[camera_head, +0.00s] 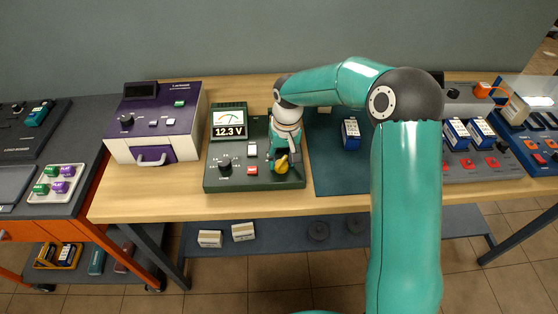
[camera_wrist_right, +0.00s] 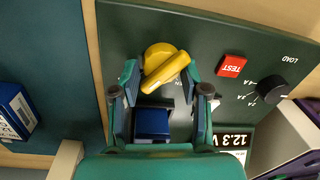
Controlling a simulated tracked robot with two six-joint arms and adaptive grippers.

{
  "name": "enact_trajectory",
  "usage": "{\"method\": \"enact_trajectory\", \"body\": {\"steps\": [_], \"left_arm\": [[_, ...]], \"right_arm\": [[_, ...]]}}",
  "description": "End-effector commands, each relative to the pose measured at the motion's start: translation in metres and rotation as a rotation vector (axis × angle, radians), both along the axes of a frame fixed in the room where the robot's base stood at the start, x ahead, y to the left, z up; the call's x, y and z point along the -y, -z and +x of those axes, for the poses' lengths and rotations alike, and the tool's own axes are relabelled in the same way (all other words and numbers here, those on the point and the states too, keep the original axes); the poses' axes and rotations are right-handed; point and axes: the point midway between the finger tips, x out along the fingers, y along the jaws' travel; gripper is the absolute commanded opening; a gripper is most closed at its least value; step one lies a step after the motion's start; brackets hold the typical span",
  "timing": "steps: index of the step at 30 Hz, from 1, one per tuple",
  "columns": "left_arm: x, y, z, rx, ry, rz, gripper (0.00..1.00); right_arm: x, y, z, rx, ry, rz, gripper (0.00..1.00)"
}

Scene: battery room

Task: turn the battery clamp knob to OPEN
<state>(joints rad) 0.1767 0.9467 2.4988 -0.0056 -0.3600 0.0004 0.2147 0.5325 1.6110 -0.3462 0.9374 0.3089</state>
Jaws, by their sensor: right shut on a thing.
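The yellow clamp knob (camera_head: 281,168) is at the front right of the green battery tester (camera_head: 208,185). In the right wrist view the knob (camera_wrist_right: 163,66) has its bar slanted from upper right to lower left. My right gripper (camera_head: 285,158) points down over the tester and is shut on the knob, one finger on each side; in the wrist view its fingertips (camera_wrist_right: 160,75) flank it. A blue battery (camera_wrist_right: 152,124) sits on the tester behind the knob, between the fingers in that view. No OPEN marking can be read. My left gripper is not in view.
The tester has a red TEST button (camera_wrist_right: 231,66), a black load knob (camera_head: 225,164) and a display (camera_head: 229,131) reading 12.3 V. A purple device (camera_head: 155,122) stands to the left. A dark mat (camera_head: 335,178) with a blue-and-white battery (camera_head: 351,134) lies to the right.

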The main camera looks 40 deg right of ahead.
Motion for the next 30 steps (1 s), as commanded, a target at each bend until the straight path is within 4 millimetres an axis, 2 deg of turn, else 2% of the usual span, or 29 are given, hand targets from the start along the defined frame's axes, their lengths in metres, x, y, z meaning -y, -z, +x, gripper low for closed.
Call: {"method": "enact_trajectory", "body": {"steps": [1,11,30], "left_arm": [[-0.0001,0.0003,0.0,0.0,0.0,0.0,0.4],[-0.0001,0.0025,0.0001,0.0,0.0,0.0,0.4],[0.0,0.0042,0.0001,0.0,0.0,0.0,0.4]], "right_arm": [[-0.0061,0.0019,-0.0012,-0.008,-0.014,0.011,0.1],[-0.006,0.0027,-0.0015,-0.011,-0.19,0.013,0.1],[-0.0059,0.0031,-0.0029,-0.013,-0.783,0.016,0.1]]}}
